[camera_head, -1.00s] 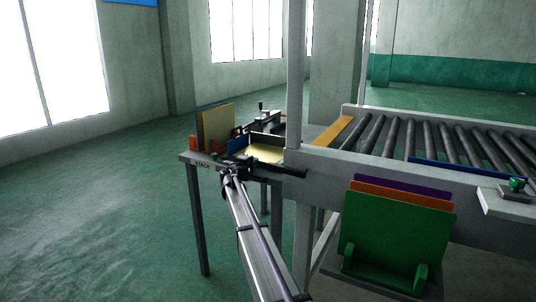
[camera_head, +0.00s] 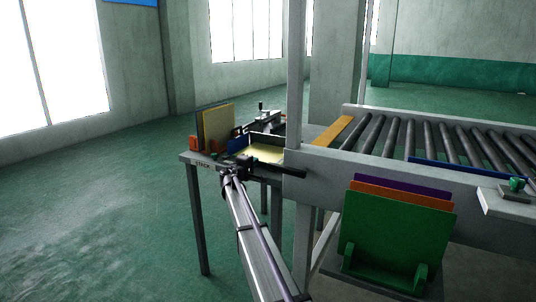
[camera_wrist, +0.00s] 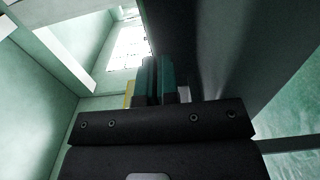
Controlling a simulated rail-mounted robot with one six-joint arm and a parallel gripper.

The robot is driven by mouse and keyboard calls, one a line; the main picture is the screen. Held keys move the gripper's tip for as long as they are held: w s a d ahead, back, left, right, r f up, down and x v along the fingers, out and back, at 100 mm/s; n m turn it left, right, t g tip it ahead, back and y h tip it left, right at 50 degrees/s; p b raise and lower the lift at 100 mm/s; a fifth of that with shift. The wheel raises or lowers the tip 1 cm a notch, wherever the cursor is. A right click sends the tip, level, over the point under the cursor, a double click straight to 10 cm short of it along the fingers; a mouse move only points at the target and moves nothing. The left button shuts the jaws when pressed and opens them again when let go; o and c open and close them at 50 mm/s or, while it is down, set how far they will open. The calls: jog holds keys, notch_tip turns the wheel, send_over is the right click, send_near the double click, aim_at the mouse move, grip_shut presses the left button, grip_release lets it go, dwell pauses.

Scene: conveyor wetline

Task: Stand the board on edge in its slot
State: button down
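A rack on the table marked STACK holds an upright yellow board (camera_head: 218,126) and a darker board (camera_head: 200,122) beside it. Another yellow board (camera_head: 266,153) lies flat in a dark-walled tray right of the rack. My gripper (camera_head: 241,166) is at the near edge of this table, below and in front of the tray. In the wrist view its two teal fingers (camera_wrist: 157,80) are close together. A large dark face (camera_wrist: 225,50) fills the area right of and beyond them. I cannot tell whether anything is between the fingers.
A roller conveyor (camera_head: 440,143) runs right, with a blue strip (camera_head: 470,172) along its near side. A green board (camera_head: 398,238) stands in a holder below, with orange and purple boards behind it. A grey post (camera_head: 296,70) rises beside the tray. Floor at left is clear.

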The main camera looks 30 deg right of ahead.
jog(key=shift+r+p, duration=0.7)
jog(key=shift+r+p, duration=2.9)
jog(key=shift+p, duration=0.05)
